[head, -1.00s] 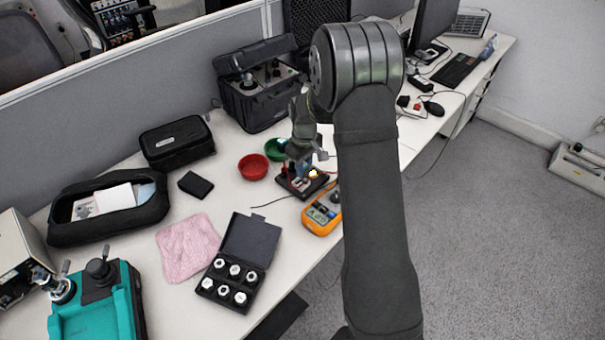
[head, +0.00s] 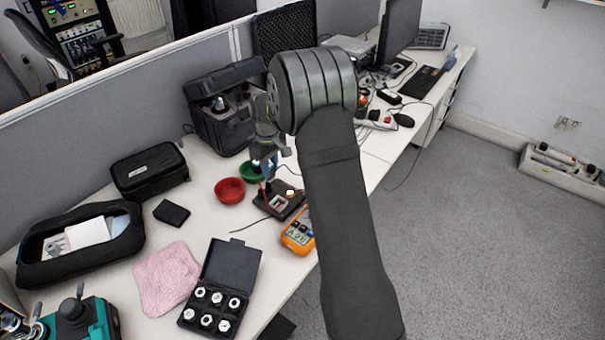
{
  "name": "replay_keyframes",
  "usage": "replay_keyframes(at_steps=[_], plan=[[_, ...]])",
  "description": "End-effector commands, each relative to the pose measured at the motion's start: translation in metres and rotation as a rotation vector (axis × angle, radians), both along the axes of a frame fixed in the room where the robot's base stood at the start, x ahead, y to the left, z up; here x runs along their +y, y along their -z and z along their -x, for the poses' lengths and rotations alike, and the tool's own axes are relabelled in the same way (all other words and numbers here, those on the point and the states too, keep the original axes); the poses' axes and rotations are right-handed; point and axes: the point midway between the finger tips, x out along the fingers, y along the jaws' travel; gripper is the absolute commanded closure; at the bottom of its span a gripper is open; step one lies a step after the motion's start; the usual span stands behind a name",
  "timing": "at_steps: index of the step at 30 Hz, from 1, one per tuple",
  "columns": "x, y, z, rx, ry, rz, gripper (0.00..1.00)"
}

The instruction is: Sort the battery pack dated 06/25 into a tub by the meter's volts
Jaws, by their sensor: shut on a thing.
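My gripper (head: 266,160) is shut on a small blue battery pack (head: 269,172), mostly hidden by the fingers; its date cannot be read. It is held near the green tub (head: 251,171), behind the black test stand (head: 271,212) in the picture. The stand has a red post and a small yellow light. The red tub (head: 230,191) stands to the left of the green one; I see nothing in it. The orange meter (head: 298,238) lies in front of the stand; its display is lit but too small to read surely.
A black case of several white-topped pieces (head: 222,262), a pink cloth (head: 166,279) and a black wallet-like block (head: 171,213) lie to the left. A black equipment bag (head: 220,130) stands behind the tubs. Thin cables cross the desk near the stand.

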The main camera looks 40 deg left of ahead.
Motion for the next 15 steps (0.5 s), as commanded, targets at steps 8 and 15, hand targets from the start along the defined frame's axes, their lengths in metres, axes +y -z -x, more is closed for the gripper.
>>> replay_keyframes(at_steps=[8, 15], plan=[[0.103, 0.019, 0.058, 0.0, -0.005, 0.0, 1.0], [0.133, 0.025, 0.081, 0.0, 0.0, 0.0, 1.0]])
